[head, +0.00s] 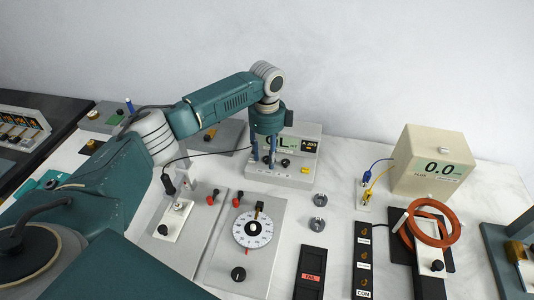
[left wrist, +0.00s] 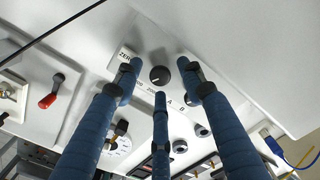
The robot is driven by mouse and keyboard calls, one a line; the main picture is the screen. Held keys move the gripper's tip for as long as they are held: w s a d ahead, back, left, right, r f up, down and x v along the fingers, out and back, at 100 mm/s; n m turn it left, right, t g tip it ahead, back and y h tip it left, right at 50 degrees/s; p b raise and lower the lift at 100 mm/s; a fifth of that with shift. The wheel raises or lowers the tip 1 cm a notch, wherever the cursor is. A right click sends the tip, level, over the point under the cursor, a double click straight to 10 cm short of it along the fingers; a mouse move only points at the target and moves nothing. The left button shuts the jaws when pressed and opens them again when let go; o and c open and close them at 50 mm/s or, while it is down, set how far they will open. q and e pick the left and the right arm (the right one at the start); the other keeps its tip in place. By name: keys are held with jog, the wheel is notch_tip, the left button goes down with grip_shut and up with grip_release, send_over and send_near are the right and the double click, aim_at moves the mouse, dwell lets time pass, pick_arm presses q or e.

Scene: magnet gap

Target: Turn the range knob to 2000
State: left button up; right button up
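The gaussmeter-like box (head: 258,173) stands at the back middle in the head view, with a green screen and a small black display that seems to read 200. Its front bears small black knobs, one at the right (head: 285,162). My left gripper (head: 263,160) points down over the left part of this box. In the left wrist view its blue fingers (left wrist: 160,88) are spread, with a black knob (left wrist: 160,75) between the tips. Labels, one starting "ZE", lie beside that knob; the range numbers are partly hidden by a finger. I see no clear contact. My right gripper is not in view.
A dial panel (head: 228,262) with a white dial stands in front of the box. A beige unit (head: 420,172) reading 0.0 and an orange coil (head: 447,226) stand at the right. Two round metal pieces (head: 319,226) lie between. A thin black cable runs left from the box.

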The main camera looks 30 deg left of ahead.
pick_arm(q)
grip_shut()
jog(key=shift+d+r+n+p, duration=0.1)
jog(key=shift+r+n+p, duration=0.1)
jog(key=shift+n+p, duration=0.5)
jog(key=n+p, duration=0.4)
jog(key=p, duration=0.1)
jog(key=shift+n+p, duration=0.3)
jog(key=shift+p, duration=0.05)
jog(key=n+p, duration=0.2)
jog(key=n, duration=0.1)
jog(key=shift+f+n+p, duration=0.1)
jog(key=shift+n+p, duration=0.9)
jog(key=shift+n, duration=0.4)
jog(key=shift+w, duration=0.1)
